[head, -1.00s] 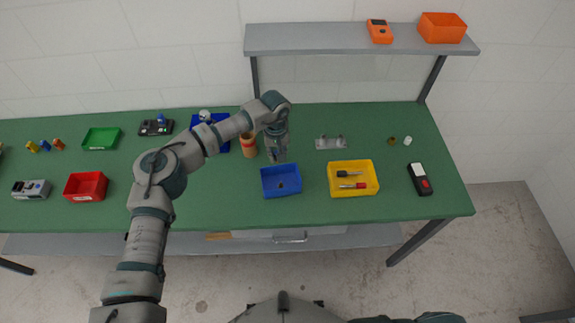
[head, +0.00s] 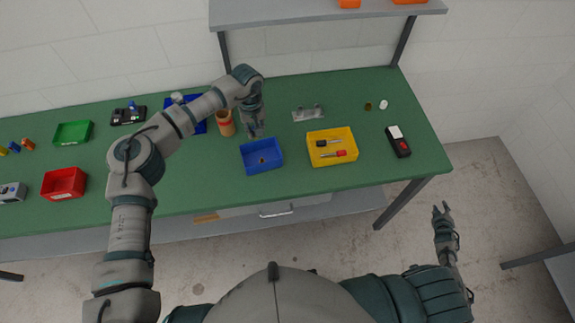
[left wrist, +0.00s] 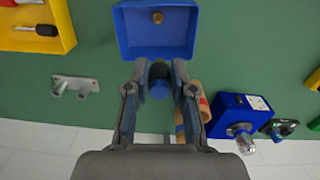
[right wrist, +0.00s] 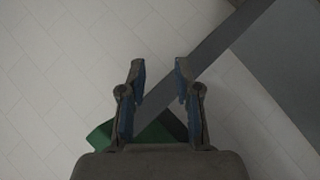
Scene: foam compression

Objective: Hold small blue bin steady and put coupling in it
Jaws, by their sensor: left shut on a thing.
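The small blue bin (head: 262,168) stands on the green table, with a small brass-coloured piece (left wrist: 157,17) inside it. My left gripper (head: 257,134) is at the bin's far edge. In the left wrist view my left gripper (left wrist: 159,68) is shut on a dark and blue cylindrical piece (left wrist: 159,88) beside the bin wall. I cannot tell whether this piece is the coupling or whether it touches the bin. My right gripper (head: 441,208) hangs low over the floor, right of the table. It is open and empty in the right wrist view (right wrist: 160,68).
A yellow bin (head: 318,160) with screwdrivers stands right of the blue bin. A metal bracket (head: 308,115) lies behind. The table in front of the bins is clear.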

